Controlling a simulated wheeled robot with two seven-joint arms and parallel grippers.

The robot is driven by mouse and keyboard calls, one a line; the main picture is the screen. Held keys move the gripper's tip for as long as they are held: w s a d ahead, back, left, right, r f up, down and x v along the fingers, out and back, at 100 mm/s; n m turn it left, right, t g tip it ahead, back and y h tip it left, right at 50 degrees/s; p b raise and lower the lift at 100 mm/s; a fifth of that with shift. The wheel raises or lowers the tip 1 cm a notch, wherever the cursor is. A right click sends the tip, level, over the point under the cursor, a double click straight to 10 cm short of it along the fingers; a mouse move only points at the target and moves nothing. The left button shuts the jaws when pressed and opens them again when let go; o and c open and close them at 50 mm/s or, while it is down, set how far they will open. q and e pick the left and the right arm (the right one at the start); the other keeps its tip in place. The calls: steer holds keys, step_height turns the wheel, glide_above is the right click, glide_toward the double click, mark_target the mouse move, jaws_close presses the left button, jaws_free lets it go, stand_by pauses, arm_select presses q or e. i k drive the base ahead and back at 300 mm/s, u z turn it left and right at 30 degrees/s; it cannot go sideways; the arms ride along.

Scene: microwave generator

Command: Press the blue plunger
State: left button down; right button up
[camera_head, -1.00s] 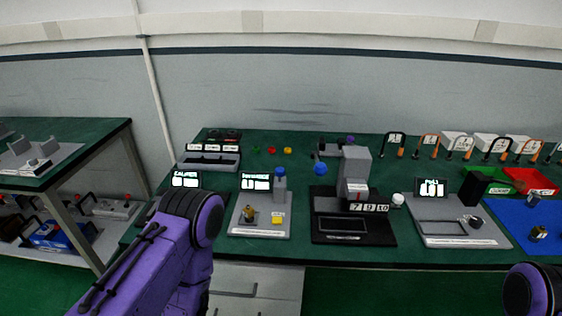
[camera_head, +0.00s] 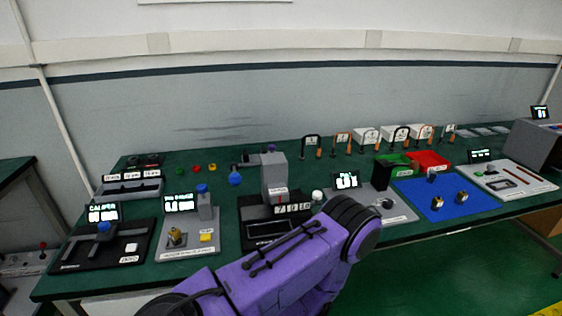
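Blue-topped parts stand on two stations in the head view. A blue cap (camera_head: 202,188) sits on top of a grey upright block on the second station from the left, whose base (camera_head: 172,254) is grey. A blue knob (camera_head: 103,227) stands on the black station at the far left, below a small lit display. I cannot tell which of them is the plunger. A purple arm of mine crosses the bottom of the view, its dark-ringed joint in front of the bench. Neither gripper shows, and nothing is seen touching the blue parts.
The second station also holds a brass piece (camera_head: 175,237) and a yellow block (camera_head: 206,238). A grey-and-black machine (camera_head: 273,175) stands to its right, partly behind my arm. A blue mat (camera_head: 413,186), padlocks and red and green trays fill the right side. A blue round object (camera_head: 235,179) lies behind.

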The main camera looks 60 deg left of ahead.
mark_target(202, 189)
steer(key=z, duration=0.4)
steer(key=k, duration=0.7)
steer(key=u, duration=1.5)
